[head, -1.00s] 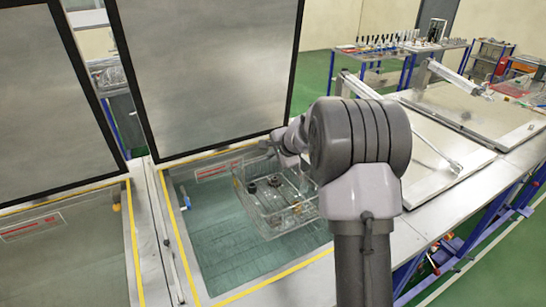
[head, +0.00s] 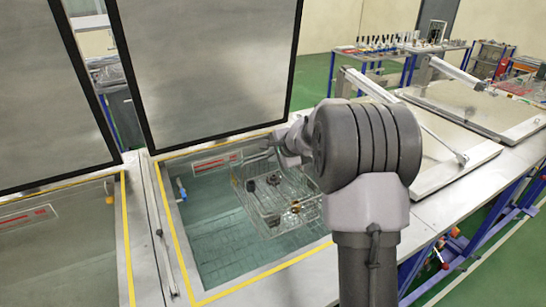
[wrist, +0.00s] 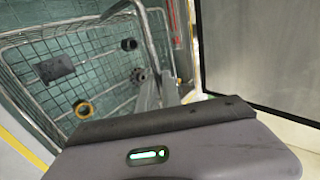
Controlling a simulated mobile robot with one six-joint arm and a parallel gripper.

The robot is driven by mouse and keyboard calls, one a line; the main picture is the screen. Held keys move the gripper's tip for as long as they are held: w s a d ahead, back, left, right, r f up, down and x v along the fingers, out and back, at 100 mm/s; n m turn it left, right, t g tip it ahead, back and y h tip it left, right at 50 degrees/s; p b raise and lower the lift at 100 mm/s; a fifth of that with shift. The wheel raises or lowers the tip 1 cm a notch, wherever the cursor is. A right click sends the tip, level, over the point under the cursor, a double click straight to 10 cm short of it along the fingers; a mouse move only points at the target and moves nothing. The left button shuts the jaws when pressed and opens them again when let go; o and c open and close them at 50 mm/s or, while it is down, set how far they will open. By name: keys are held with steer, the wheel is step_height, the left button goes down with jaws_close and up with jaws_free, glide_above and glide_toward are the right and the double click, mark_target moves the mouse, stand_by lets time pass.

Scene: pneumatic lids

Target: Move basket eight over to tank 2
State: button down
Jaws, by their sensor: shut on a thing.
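A wire basket (head: 268,222) with several small dark and brass-coloured parts in it hangs over the open, water-filled tank (head: 200,272). It also fills much of the wrist view (wrist: 30,108), with a dark flat plate and ring-like parts inside. My gripper (head: 284,148) is shut on the basket at its upper far side. In the wrist view the fingers (wrist: 160,92) meet at a metal bar of the basket. I cannot read a number on the basket or tank, and cannot tell whether the basket's bottom touches the water. My arm hides part of the right side.
The raised grey lid (head: 210,70) stands behind this tank. Another open tank (head: 60,250) with a raised lid is at left. Closed lids (head: 430,150) with slanted cylinders lie at right. A tool table (head: 385,52) stands at the back.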

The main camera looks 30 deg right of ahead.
steer(key=shift+f+b, duration=5.05)
steer(key=shift+f, duration=1.05)
step_height(320, 180, down, 11)
steer(key=b, duration=1.1)
steer(key=shift+r, duration=0.15)
steer(key=shift+f+b, duration=0.45)
steer(key=shift+f, duration=0.2)
